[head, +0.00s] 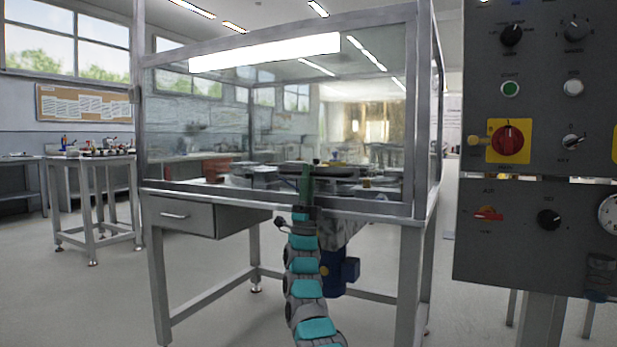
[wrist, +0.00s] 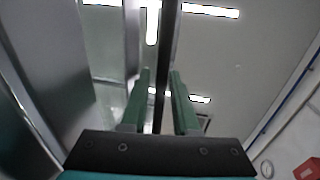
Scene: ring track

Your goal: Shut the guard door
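The guard door (head: 409,110) is a clear panel in a grey metal frame on the front of a metal-framed enclosure (head: 428,120). In the head view it lies close to the front opening; I cannot tell whether a gap remains. My gripper (head: 307,185) is in front of the enclosure's lower edge, pointing up, with its green fingers showing small. In the wrist view my gripper (wrist: 159,74) has its two green fingers apart. A dark upright bar (wrist: 168,40) passes between or behind them; I cannot tell its depth or which part it is.
A control panel (head: 480,230) with knobs and a red switch (head: 508,140) stands close at the right. A drawer (head: 180,214) hangs under the enclosure's left side. A small table (head: 95,157) stands at the left. The floor between it and the enclosure is clear.

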